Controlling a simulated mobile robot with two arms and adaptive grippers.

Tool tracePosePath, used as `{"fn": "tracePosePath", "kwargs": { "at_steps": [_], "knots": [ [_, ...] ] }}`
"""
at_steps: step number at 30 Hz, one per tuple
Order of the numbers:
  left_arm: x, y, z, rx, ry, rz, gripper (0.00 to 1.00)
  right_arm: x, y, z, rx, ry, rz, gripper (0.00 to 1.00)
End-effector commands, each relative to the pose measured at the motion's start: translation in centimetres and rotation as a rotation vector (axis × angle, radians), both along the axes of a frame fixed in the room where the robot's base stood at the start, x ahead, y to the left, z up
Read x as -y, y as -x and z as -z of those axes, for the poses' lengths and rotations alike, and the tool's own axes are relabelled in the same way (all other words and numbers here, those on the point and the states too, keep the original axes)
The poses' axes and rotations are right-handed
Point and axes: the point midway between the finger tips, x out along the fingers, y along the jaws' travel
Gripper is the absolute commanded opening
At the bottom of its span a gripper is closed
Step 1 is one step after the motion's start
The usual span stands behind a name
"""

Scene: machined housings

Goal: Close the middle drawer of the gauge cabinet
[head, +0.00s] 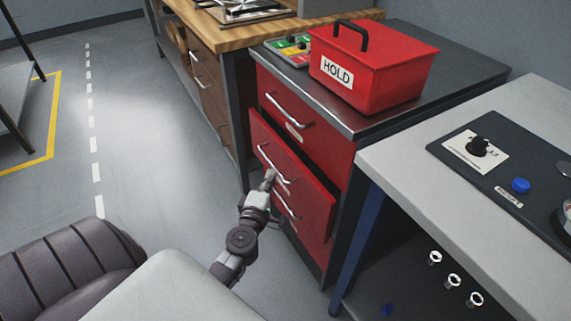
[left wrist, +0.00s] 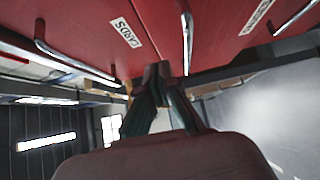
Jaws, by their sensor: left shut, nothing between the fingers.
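The gauge cabinet (head: 345,150) is red with a dark top and stands right of centre in the head view. Its middle drawer (head: 312,192) is partly pulled out, with its front tilted in the picture and a dark gap above it. The drawer's bar handle (head: 272,164) is silver. My left gripper (head: 268,178) is shut and empty, its tips close to the middle drawer's front by the handle; contact cannot be told. In the left wrist view the closed fingers (left wrist: 160,72) point at red drawer fronts (left wrist: 85,22) with labels and silver handles. My right gripper is not in view.
A red box marked HOLD (head: 370,65) and a tray of coloured pieces (head: 290,47) stand on the cabinet. A grey bench (head: 400,155) with a control panel is close on the right. A wooden-topped bench (head: 225,35) stands behind left.

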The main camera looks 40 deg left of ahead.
Motion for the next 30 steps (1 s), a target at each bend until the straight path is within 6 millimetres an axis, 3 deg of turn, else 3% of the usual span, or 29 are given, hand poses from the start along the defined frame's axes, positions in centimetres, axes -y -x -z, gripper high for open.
{"fn": "tracePosePath", "kwargs": {
  "at_steps": [4, 9, 25, 30],
  "knots": [
    [-1.0, -2.9, -0.1, 0.002, 0.000, 0.000, 0.00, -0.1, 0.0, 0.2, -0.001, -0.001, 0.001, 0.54],
    [0.1, -5.0, 0.0, 0.002, 0.000, 0.001, 0.00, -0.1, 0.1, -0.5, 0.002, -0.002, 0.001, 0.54],
    [0.7, -6.1, 0.0, 0.000, 0.000, 0.001, 0.00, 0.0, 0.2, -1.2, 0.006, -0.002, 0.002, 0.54],
    [1.6, -8.5, -0.1, 0.001, 0.003, 0.001, 0.00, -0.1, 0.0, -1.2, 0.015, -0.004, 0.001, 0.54]
  ]
}}
